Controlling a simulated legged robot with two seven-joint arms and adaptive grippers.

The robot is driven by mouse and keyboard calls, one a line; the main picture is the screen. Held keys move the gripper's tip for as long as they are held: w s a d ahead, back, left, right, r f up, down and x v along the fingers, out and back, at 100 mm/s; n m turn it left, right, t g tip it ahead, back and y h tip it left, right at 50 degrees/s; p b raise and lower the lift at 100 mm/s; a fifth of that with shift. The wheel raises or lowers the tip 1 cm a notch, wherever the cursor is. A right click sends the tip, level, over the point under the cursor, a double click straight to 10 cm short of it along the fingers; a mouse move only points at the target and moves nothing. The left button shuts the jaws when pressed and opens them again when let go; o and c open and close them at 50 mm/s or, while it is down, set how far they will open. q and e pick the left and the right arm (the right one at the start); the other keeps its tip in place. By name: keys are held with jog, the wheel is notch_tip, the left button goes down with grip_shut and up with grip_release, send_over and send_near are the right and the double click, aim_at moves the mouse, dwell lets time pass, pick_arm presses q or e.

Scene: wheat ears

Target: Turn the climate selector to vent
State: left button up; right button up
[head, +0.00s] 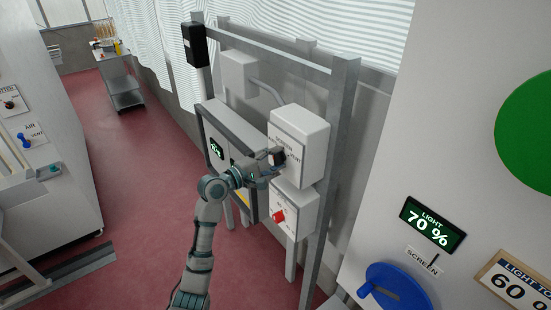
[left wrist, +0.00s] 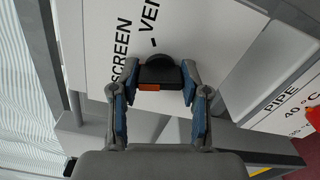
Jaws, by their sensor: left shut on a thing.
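The climate selector is a black knob (head: 277,155) on the front of a pale wall box (head: 311,134) marked with SCREEN and VENT lettering. My left gripper (head: 270,165) is at the knob, its arm coming up from below. In the left wrist view the black knob (left wrist: 158,70) has an orange patch on its near edge. The fingers of my left gripper (left wrist: 159,82) stand on either side of it, shut on it. Which label the knob points to cannot be told, as the gripper and the angle hide part of the dial. My right gripper is not in view.
Below is a second box with a red knob (head: 278,216); its PIPE panel (left wrist: 290,105) shows in the left wrist view. A grey frame post (head: 332,150) stands close on the right. A large white panel with a blue dial (head: 396,290) is nearer. Red floor lies open at left.

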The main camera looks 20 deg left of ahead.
pick_arm(q)
jog(key=m, duration=0.3)
jog(key=shift+f+m, duration=0.25)
jog(key=shift+m, duration=0.15)
jog(key=m, duration=0.1)
jog(key=m+b, duration=0.1)
jog(key=m, duration=0.1)
jog(key=shift+d+f+m, duration=0.1)
jog(key=shift+f+m, duration=0.15)
jog(key=shift+m, duration=0.05)
jog(key=m+b, duration=0.1)
jog(key=m, duration=0.2)
jog(key=shift+f+m, duration=0.15)
jog(key=shift+m, duration=0.15)
jog(key=shift+m+b, duration=0.8)
jog(key=shift+m, duration=1.1)
jog(key=o, duration=1)
jog(key=shift+o, duration=0.7)
jog(key=shift+w, duration=0.1)
jog(key=shift+r, duration=0.2)
